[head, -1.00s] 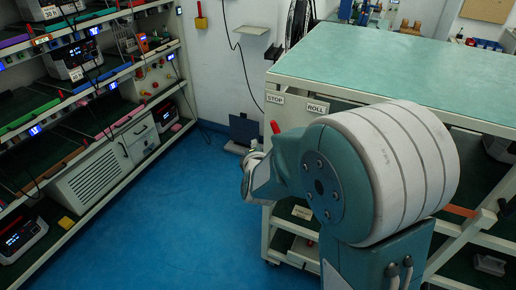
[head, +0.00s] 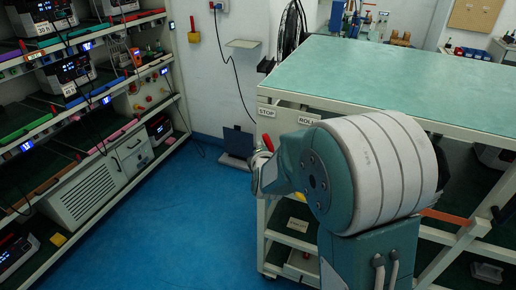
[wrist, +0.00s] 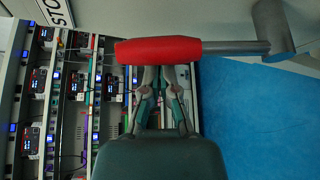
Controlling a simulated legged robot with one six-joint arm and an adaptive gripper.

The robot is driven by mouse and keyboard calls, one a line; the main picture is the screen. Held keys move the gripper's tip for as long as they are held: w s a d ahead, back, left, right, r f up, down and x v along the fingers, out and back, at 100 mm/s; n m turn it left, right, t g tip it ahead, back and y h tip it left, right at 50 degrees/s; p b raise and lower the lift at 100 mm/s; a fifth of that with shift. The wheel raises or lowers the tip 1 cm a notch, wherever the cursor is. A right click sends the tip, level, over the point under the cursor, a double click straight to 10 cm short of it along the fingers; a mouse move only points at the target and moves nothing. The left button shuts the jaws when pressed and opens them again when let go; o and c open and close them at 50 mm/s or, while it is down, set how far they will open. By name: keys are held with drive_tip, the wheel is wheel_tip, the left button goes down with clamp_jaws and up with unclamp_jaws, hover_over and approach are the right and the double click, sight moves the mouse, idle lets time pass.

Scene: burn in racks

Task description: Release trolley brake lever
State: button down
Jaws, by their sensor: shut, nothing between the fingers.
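The trolley (head: 440,95) has a pale green top and a light frame, with STOP (head: 267,112) and ROLL (head: 308,119) labels on its end. The brake lever's red grip (head: 267,142) shows below the STOP label, beside my arm. In the wrist view the red grip (wrist: 158,50) lies across the picture on a grey rod (wrist: 235,47) that runs right to a grey pivot arm (wrist: 272,28). My gripper (wrist: 159,73) is shut and empty, with its tips at the grip's lower edge in the picture. The grip partly hides the tips; contact cannot be told. In the head view my arm largely hides the gripper.
A rack (head: 120,150) with several shelves of devices and cables stands at the left. Blue floor (head: 170,225) lies clear between rack and trolley. A dark flat object (head: 238,142) stands by the back wall. An orange bar (head: 448,216) sticks out at the trolley's right side.

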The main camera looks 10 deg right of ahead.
drive_tip(key=shift+s+d+r, duration=0.4)
drive_tip(key=shift+d, duration=0.05)
idle(0.6)
drive_tip(key=shift+s+d+r, duration=0.25)
drive_tip(key=shift+s+d, duration=0.05)
drive_tip(key=shift+d, duration=0.15)
drive_tip(key=s+d+m+t, duration=0.1)
drive_tip(key=d, duration=0.1)
drive_tip(key=s+d+m+t, duration=0.1)
drive_tip(key=s+d+m, duration=0.1)
drive_tip(key=shift+s+d+m, duration=0.2)
drive_tip(key=shift+d+m, duration=0.1)
drive_tip(key=shift+d, duration=0.05)
drive_tip(key=shift+w+r, duration=0.1)
idle(0.6)
